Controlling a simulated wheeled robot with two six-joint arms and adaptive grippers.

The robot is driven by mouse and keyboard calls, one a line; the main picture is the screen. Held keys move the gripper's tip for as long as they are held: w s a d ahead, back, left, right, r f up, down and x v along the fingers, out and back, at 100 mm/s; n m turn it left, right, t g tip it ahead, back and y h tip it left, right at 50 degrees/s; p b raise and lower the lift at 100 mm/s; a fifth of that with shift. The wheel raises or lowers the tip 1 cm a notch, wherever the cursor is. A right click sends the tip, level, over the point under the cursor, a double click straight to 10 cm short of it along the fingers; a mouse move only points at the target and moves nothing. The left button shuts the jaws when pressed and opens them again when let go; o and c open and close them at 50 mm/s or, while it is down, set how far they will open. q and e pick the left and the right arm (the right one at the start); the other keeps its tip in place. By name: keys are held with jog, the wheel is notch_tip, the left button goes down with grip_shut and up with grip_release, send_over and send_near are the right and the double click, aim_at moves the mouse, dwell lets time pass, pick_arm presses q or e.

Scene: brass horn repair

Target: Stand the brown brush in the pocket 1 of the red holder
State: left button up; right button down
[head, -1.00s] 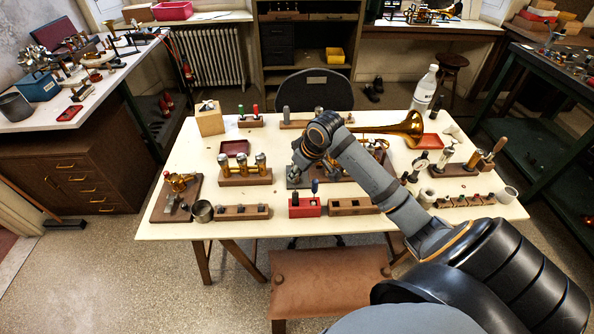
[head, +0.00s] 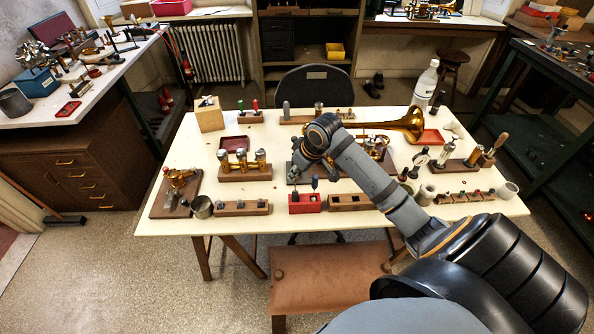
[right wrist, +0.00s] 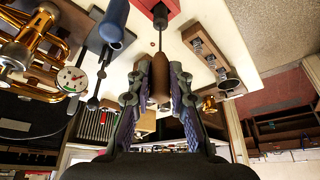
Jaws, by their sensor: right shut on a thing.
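The red holder (head: 305,204) stands near the front edge of the table, and part of it shows at the top of the right wrist view (right wrist: 146,8). A blue-handled tool (head: 315,185) stands upright in its right part; its handle shows in the right wrist view (right wrist: 114,20). My right gripper (head: 294,176) is just above the holder's left part. In the right wrist view my right gripper (right wrist: 160,82) is shut on the brown handle of the brush (right wrist: 159,88). The brush's thin shaft and dark end point at the holder; whether the end is inside a pocket I cannot tell. My left gripper is out of view.
Wooden blocks with sockets stand left (head: 241,209) and right (head: 350,202) of the holder. Behind are a rack of brass valves (head: 245,167) and a brass horn (head: 412,124). A metal cup (head: 202,207) stands at the front left. Bare tabletop lies along the front edge.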

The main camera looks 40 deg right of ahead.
aim_at(297, 182)
jog(key=shift+f+b, duration=0.5)
jog(key=shift+f, duration=1.45)
jog(key=c, duration=1.1)
grip_release()
jog(key=shift+c, duration=0.2)
jog(key=v, duration=1.2)
